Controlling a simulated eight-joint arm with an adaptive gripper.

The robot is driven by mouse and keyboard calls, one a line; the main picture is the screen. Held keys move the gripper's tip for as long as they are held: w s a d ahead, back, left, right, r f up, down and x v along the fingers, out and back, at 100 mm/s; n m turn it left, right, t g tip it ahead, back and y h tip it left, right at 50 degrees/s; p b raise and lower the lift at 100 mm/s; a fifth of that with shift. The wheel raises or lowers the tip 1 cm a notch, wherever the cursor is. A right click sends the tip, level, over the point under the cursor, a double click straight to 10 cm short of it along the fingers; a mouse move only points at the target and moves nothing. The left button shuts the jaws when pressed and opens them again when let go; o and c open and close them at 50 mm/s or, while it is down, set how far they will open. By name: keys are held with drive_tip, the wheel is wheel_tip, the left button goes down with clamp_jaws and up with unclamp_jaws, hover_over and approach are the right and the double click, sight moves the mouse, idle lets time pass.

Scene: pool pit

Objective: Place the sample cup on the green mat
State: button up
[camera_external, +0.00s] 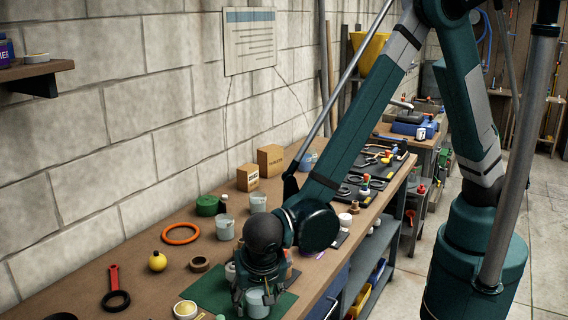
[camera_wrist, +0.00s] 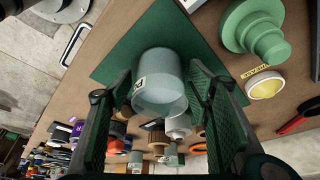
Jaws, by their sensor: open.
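A pale grey, translucent cup with a small label (camera_wrist: 160,90) stands on the green mat (camera_wrist: 118,58) in the wrist view. The same cup (camera_external: 257,304) shows below my gripper in the external view, at the front part of the mat (camera_external: 209,286). My gripper (camera_external: 255,294) is low over the mat, its jaws open. In the wrist view its two fingers (camera_wrist: 166,88) are on either side of the cup; I cannot tell whether either touches it. The fingers hide part of the mat.
Two similar cups stand further back, one grey (camera_external: 225,228) and one taller (camera_external: 258,202). The wall bounds the bench behind.

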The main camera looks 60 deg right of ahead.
drive_tip(key=shift+r, duration=0.15)
drive_tip(key=p+v, duration=0.1)
drive_tip(key=v, duration=1.1)
idle(0.7)
drive_tip(key=w+d+r+n+y, duration=0.15)
drive_tip(key=d+r, duration=0.25)
drive_tip(key=d, duration=0.5)
drive_tip(key=w+d+r+n, duration=0.1)
drive_tip(key=w+d+r, duration=0.3)
drive_tip(key=d, duration=0.6)
drive_tip(key=w+d+r+n+y, duration=0.1)
drive_tip(key=w+d+r+n, duration=0.1)
drive_tip(key=d+r, duration=0.5)
drive_tip(key=s+d+r+n+t, duration=0.1)
drive_tip(key=s+d, duration=0.4)
drive_tip(key=d, duration=0.9)
drive_tip(key=s+d+r+n+t, duration=0.1)
drive_tip(key=s+d+n+t, duration=0.2)
drive_tip(key=d, duration=1.1)
drive_tip(key=shift+s+d+y, duration=0.35)
drive_tip(key=shift+s+d, duration=0.05)
drive_tip(key=shift+s, duration=0.8)
